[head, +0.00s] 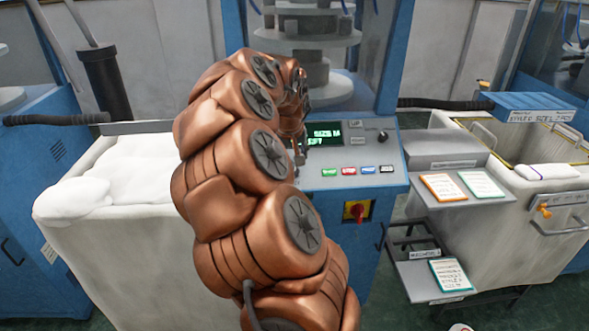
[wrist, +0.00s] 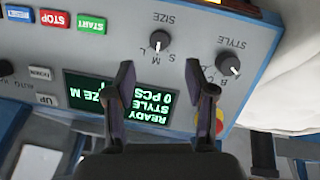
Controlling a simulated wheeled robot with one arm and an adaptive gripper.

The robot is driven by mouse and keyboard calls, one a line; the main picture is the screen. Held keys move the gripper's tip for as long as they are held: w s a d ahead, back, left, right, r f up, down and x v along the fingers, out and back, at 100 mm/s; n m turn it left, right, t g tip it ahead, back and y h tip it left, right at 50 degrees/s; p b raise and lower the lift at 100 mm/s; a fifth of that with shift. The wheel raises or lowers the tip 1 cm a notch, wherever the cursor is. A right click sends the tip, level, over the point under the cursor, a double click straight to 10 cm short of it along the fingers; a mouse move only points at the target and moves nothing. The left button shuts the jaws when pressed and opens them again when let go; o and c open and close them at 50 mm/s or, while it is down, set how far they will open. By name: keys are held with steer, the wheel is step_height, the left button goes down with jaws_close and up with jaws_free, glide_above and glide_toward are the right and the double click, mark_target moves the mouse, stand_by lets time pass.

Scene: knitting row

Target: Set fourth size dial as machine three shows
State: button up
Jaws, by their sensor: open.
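The size dial (wrist: 160,40), a dark round knob with S, M and L marks, sits on the grey control panel (wrist: 120,45) in the wrist view. Its white pointer looks turned toward M. The green-lettered display (wrist: 120,100) reads READY and SIZE M; its style letter is unclear. The display (head: 324,134) also shows in the head view. My gripper (wrist: 160,73) is open and empty, its fingertips on either side of and short of the size dial, apart from it. In the head view my arm hides the dial. The machine's number is not visible.
The style dial (wrist: 228,63) sits beside the size dial. Green, red and blue buttons line the panel, with a red emergency switch (head: 356,211) below. A white bin (head: 120,250) stands left.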

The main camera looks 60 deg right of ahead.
mark_target(294, 169)
steer(key=shift+p+x, duration=0.8)
steer(key=shift+x, duration=3)
jaws_close()
